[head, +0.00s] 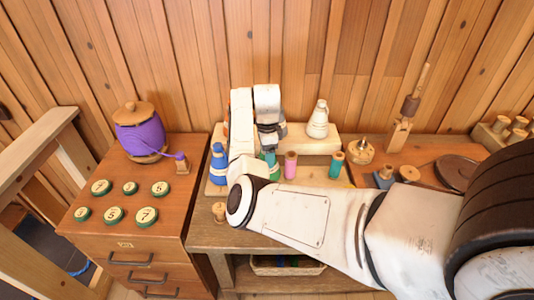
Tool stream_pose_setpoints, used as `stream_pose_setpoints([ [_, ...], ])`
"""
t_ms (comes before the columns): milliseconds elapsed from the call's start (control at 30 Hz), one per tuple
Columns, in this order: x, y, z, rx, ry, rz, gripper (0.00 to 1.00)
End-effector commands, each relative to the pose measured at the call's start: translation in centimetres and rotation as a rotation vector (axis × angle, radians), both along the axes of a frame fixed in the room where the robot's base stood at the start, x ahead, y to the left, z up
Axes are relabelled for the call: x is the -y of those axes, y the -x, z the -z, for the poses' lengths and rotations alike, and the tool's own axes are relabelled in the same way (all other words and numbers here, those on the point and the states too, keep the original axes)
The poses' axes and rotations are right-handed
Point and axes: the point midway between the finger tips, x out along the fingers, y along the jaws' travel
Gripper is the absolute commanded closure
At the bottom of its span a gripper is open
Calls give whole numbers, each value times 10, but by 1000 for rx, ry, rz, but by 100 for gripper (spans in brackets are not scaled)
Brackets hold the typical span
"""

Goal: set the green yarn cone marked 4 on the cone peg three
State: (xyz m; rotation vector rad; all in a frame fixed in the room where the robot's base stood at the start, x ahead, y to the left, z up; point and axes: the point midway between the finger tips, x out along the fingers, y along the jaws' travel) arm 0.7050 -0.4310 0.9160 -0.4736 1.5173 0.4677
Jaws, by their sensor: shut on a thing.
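My gripper (269,143) points down over the pale wooden stand (300,145) on the middle bench. It is shut on a green thing (270,162), which shows just under the jaws and looks like the green yarn cone. My arm hides much of it, and no 4 can be read. I cannot tell whether it touches the stand. A blue cone (218,165) stands at the stand's left end, and a white cone (318,120) stands upright on its raised back step. No bare peg or peg number can be made out, so cone peg three cannot be told.
A pink spool (290,166) and a teal spool (336,165) stand close to the right of the gripper. A purple yarn pot (140,132) and several numbered discs (147,215) are on the left cabinet (85,225). My forearm covers much of the bench front.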

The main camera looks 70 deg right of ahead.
Motion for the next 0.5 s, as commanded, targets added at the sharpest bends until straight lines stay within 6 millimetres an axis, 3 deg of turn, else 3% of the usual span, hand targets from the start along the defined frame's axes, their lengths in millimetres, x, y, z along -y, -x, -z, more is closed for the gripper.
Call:
stream_pose_setpoints([
  [500,0,0,9,0,1,0,100],
])
